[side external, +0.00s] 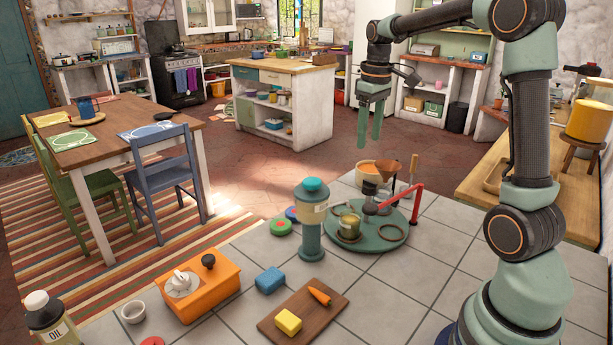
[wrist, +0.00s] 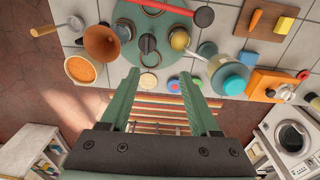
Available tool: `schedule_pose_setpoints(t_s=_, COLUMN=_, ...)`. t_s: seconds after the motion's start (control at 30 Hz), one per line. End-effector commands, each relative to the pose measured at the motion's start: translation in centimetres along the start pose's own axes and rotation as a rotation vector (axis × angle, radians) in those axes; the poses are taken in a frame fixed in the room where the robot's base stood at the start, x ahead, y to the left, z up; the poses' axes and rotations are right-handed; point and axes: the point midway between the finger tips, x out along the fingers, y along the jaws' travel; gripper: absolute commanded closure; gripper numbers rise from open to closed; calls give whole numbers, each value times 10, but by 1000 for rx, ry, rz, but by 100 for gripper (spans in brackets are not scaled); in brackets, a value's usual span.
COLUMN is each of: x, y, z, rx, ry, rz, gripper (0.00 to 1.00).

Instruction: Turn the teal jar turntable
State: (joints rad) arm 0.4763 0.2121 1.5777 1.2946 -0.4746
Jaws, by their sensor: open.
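The teal turntable (side external: 386,238) is a round disc lying on the tiled counter. It carries a small glass jar with yellowish contents (side external: 349,225), a dark-topped post (side external: 369,190) and a dark ring. A red bar (side external: 398,197) reaches across its right side. My gripper (side external: 370,142) is raised above and behind the turntable, fingers pointing down, open and empty. In the wrist view the turntable (wrist: 170,56) lies beyond the open fingertips (wrist: 160,76), apart from them. The jar (wrist: 180,40) sits on the disc's right part there.
An orange box (side external: 206,290), blue block (side external: 269,280) and cutting board (side external: 330,302) lie nearer. Bare tiles show at right.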

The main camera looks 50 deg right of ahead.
Motion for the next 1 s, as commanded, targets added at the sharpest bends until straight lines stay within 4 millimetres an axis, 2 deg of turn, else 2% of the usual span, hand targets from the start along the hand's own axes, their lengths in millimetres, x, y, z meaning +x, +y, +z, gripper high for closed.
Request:
schedule_pose_setpoints(t_s=0.03, x=6, y=12, z=-1, rx=4, ry=-20, rz=-9, gripper=38)
schedule_pose_setpoints(t_s=0.1, x=10, y=22, z=-2, rx=2, ry=-36, rz=-18, gripper=38)
schedule_pose_setpoints(t_s=0.23, x=15, y=32, z=-2, rx=1, ry=-51, rz=-26, gripper=38)
schedule_pose_setpoints(t_s=0.37, x=24, y=33, z=-1, rx=-1, ry=-55, rz=-29, gripper=38)
schedule_pose_setpoints(t_s=0.47, x=37, y=32, z=0, rx=-1, ry=-56, rz=-29, gripper=38)
schedule_pose_setpoints(t_s=0.8, x=101, y=30, z=3, rx=-1, ry=-55, rz=-29, gripper=38)
schedule_pose_setpoints(t_s=1.0, x=127, y=29, z=4, rx=-1, ry=-54, rz=-28, gripper=38)
